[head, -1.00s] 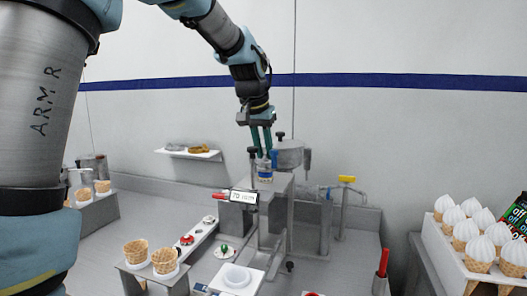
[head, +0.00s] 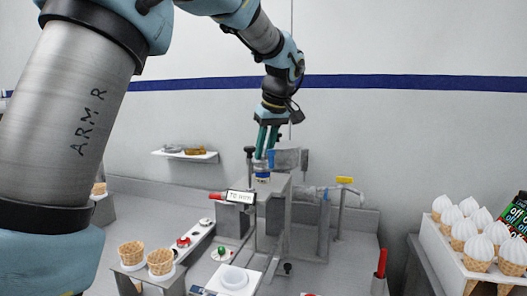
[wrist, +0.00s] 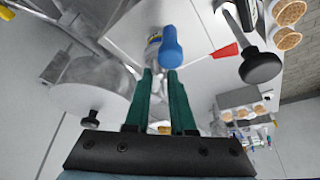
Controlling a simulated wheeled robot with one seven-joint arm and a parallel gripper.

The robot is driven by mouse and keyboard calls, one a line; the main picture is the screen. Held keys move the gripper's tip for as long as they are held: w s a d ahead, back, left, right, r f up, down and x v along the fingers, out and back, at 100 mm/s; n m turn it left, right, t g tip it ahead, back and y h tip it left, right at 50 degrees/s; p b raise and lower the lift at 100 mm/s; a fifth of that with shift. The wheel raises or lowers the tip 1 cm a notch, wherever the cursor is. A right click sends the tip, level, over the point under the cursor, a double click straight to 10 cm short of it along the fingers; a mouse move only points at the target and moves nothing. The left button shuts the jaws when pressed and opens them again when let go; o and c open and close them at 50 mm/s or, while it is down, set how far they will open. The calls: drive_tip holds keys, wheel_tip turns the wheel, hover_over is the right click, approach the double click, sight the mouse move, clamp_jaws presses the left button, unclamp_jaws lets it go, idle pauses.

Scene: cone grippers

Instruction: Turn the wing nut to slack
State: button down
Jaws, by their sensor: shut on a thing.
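My gripper (head: 266,157) points down over the metal machine in the middle, at a small fitting with a blue band (head: 262,177). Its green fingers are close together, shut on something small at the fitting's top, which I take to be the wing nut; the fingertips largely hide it. In the wrist view the gripper (wrist: 160,72) reaches toward the same place. A rounded blue handle (wrist: 171,46) stands just beyond the right fingertip; I cannot tell whether it touches or belongs to the nut.
A black knob (wrist: 261,66) and a red-tipped lever (wrist: 224,51) are close to the fingers. A metal drum (wrist: 92,85) lies beside them. A yellow-handled tap (head: 344,180) stands right. Empty cones (head: 160,262) are front left; filled cones (head: 478,250) are right.

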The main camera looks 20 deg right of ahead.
drive_tip(key=shift+d+n+y+p, duration=0.15)
drive_tip(key=shift+n+y, duration=0.2)
drive_tip(key=shift+n, duration=0.6)
drive_tip(key=shift+d+n+y+p, duration=0.15)
drive_tip(key=shift+n+y, duration=0.2)
drive_tip(key=shift+n, duration=0.6)
drive_tip(key=shift+a+g, duration=0.1)
drive_tip(key=shift+g, duration=0.2)
drive_tip(key=c, duration=1.1)
unclamp_jaws()
drive_tip(key=shift+w, duration=0.1)
drive_tip(key=shift+o, duration=0.2)
drive_tip(key=b+v, duration=0.1)
drive_tip(key=v, duration=0.9)
drive_tip(key=shift+r+b, duration=0.3)
drive_tip(key=shift+b, duration=0.1)
